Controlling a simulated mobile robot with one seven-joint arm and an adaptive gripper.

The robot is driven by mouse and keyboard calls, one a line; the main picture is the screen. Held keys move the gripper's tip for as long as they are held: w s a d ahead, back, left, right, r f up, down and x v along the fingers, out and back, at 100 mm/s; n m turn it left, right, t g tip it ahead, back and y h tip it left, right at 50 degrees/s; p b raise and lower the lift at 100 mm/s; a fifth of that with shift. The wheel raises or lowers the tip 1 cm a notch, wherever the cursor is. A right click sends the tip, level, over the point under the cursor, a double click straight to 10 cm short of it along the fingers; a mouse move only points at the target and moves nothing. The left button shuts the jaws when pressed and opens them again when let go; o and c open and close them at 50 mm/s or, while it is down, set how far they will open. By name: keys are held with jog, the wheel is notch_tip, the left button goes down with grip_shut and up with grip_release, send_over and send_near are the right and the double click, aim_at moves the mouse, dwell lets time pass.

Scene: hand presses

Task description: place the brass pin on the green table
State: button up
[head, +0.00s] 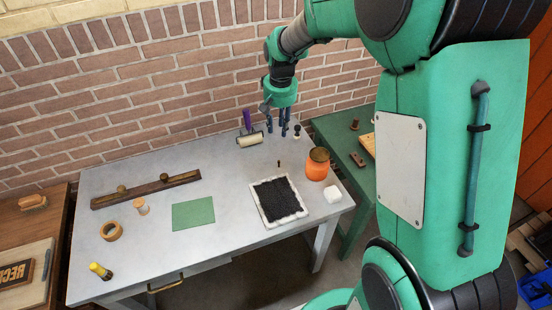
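A small dark brownish upright piece, which looks like the brass pin (279,163), stands on the grey table (160,250) behind the black inked slab. It is too small to tell its details. My gripper (277,128) hangs fingers-down over the back of the grey table, above and behind the pin in the picture. Its fingers are apart, and I see nothing between them. The green table (328,129) stands to the right of the grey one, partly hidden by my arm.
The black slab (278,199), orange jar (317,165), white block (332,194), roller (250,139) and a small dark-topped piece (297,132) surround the pin. The green table bears a brown knob (354,124), a small brown block (358,159) and a wooden piece. Its near-left top is bare.

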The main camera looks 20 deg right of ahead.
jog(key=w+d+f, duration=0.1)
jog(key=w+f, duration=0.1)
jog(key=f, duration=0.3)
jog(key=w+d+f+g, duration=0.1)
jog(key=w+f, duration=0.2)
jog(key=f, duration=0.2)
jog(key=shift+w+d+f+m, duration=0.2)
jog(key=shift+w+d+m, duration=0.1)
jog(key=shift+d, duration=0.1)
jog(key=shift+f, duration=0.15)
jog(key=shift+f+b, duration=0.5)
jog(key=shift+f, duration=3.65)
jog(key=shift+f, duration=0.1)
jog(key=shift+s+a+f+b, duration=0.15)
jog(key=shift+f+b, duration=0.55)
jog(key=shift+f, duration=1.8)
grip_shut()
